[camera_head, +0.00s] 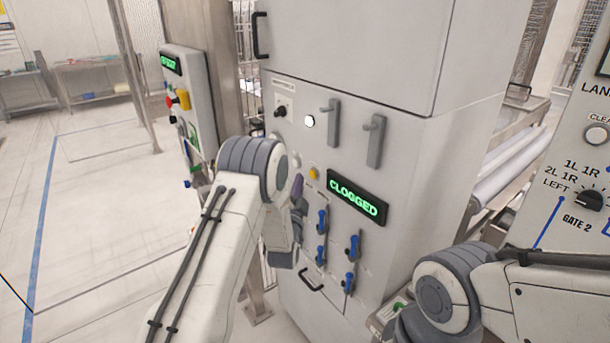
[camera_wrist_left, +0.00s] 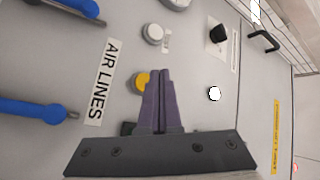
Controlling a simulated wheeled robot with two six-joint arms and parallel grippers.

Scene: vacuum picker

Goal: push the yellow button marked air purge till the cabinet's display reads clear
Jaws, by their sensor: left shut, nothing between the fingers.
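The grey cabinet (camera_head: 400,150) has a display (camera_head: 357,197) reading CLOGGED in green letters. The yellow button (camera_head: 314,173) is on the cabinet face, left of and above the display. In the left wrist view the yellow button (camera_wrist_left: 140,80) is partly hidden behind my left gripper (camera_wrist_left: 158,72). Its purple fingers are shut and empty, with the tips just right of the button's centre. I cannot tell whether they touch it. In the head view the left gripper (camera_head: 298,187) shows beside the button, partly hidden by my arm. My right gripper is out of view.
Blue-handled valves (camera_head: 322,221) are below the button, by the AIR LINES label (camera_wrist_left: 103,82). A white round button (camera_wrist_left: 153,33), a black knob (camera_wrist_left: 218,33) and a lit white lamp (camera_wrist_left: 214,93) are near. Metal handles (camera_head: 376,140) stick out above the display.

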